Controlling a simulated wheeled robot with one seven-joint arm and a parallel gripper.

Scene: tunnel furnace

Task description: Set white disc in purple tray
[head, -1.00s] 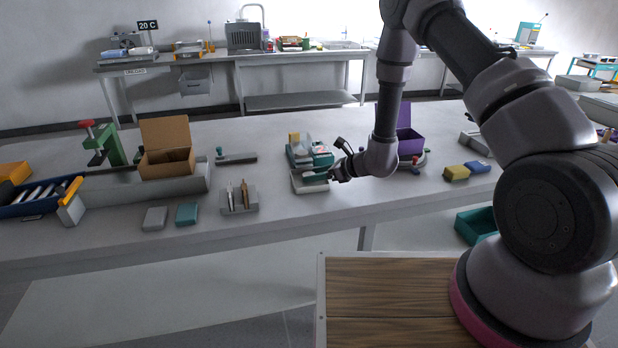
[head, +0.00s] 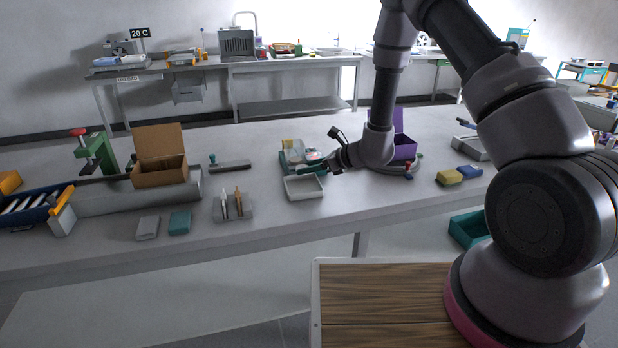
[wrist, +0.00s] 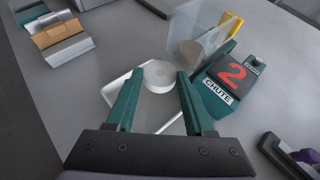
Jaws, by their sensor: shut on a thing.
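In the wrist view my gripper (wrist: 159,73) is shut on the white disc (wrist: 159,79), a thick round piece between its two green fingertips. A shallow white tray (wrist: 117,92) shows beneath and behind the fingers. In the head view my gripper (head: 314,168) is over the back edge of that same white tray (head: 304,194); the disc cannot be made out there. The purple tray (head: 404,150), box-like with a tall upright back, stands to the right behind my arm, which partly hides it. A round grey base shows under it.
The chute unit marked 2 (wrist: 234,74), with a clear panel (wrist: 205,30), stands close to my gripper's right. A yellow block (head: 449,178) and blue block (head: 470,172) lie right of the purple tray. A pen holder (head: 233,212) and cardboard box (head: 159,168) are left.

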